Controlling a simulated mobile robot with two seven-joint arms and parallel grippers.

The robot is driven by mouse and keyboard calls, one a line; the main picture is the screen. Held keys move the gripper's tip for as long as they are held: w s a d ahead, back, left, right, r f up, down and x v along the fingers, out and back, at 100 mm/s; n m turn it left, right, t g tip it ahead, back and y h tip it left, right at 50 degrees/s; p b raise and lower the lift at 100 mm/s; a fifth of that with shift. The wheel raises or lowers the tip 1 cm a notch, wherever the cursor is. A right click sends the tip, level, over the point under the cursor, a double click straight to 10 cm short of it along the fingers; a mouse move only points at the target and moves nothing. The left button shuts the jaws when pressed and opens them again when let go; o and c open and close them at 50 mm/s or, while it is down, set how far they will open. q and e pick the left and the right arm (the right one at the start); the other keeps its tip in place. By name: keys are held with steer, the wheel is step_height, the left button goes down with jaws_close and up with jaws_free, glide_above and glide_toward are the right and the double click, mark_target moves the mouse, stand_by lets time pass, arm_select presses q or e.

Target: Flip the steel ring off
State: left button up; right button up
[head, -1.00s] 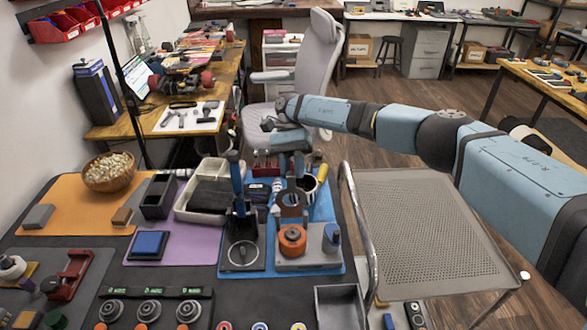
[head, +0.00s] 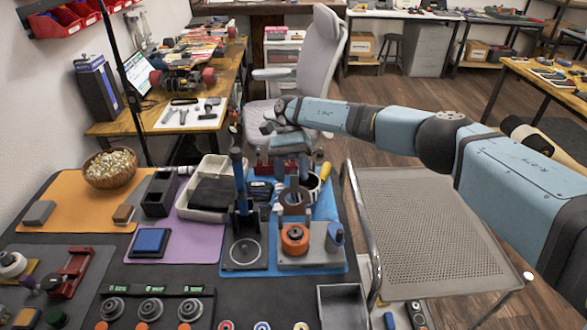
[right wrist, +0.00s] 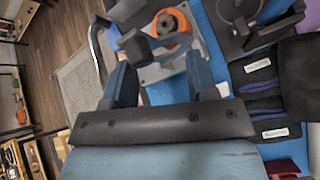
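A dark ring (head: 295,203) shows nearly face-on above an orange round part (head: 295,239) on a grey fixture plate (head: 310,259). I take it for the steel ring; I cannot tell what supports it. The right wrist view also shows the orange part (right wrist: 172,40), beyond the fingertips, with a grey-brown piece on it. My right gripper (head: 292,180) is above and behind the ring. In the right wrist view its two fingers (right wrist: 160,78) stand apart with nothing clear between them. My left gripper is not in view.
A black stand with a tall blue lever (head: 239,185) is just left of the fixture. A dark blue knob (head: 334,236) stands at its right. An empty grey bin (head: 343,305) is in front. A perforated cart (head: 425,235) is at the right.

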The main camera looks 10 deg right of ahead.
steer(key=shift+d+r, duration=0.15)
steer(key=shift+r, duration=0.15)
arm_select(q)
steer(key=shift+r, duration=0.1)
steer(key=p, duration=0.2)
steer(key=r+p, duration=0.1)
steer(key=p, duration=0.1)
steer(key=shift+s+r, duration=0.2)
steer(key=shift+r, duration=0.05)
arm_select(e)
step_height(320, 180, up, 20)
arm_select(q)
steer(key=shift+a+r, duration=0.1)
